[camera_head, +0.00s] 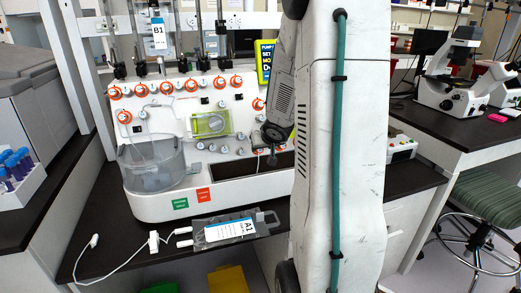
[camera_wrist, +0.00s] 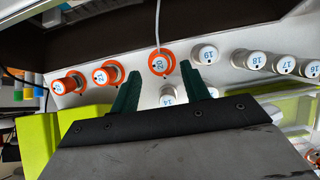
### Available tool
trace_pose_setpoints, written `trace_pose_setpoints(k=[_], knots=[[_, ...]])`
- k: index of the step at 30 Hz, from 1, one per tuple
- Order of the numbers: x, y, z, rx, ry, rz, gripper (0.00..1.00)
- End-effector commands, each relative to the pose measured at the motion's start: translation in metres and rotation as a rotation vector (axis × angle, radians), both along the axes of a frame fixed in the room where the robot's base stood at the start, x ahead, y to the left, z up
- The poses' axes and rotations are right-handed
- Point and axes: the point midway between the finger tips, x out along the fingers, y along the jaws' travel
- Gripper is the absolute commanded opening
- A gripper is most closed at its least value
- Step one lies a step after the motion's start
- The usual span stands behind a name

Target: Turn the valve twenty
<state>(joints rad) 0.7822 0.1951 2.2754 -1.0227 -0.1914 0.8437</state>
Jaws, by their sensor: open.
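Valve twenty (camera_wrist: 162,63) is a white round knob marked 20 with an orange collar, at the upper middle of the wrist view. My gripper (camera_wrist: 160,69) has its two dark green fingers apart, one on each side of the knob's lower part in the picture. I cannot tell if they touch it. A thin white tube or cable rises from behind the knob. In the head view my gripper (camera_head: 272,142) is by the right part of the white cell processor (camera_head: 150,207), and I cannot make out valve twenty's number there.
Orange-collared valves 21 (camera_wrist: 106,74) and 22 (camera_wrist: 68,83) lie left of valve twenty, and white valve 19 (camera_wrist: 204,54) lies close on its right. Valve 14 (camera_wrist: 172,95) is near the right finger. A bag labelled A1 (camera_head: 231,229) lies on the dark bench.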

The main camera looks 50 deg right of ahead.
Motion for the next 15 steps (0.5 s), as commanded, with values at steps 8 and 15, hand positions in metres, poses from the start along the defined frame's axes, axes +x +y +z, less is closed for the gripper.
trace_pose_setpoints(k=[8, 15], knots=[[0.018, -0.011, -0.021, 0.0, 0.001, -0.001, 0.46], [0.021, -0.013, -0.024, -0.002, 0.001, -0.001, 0.46]])
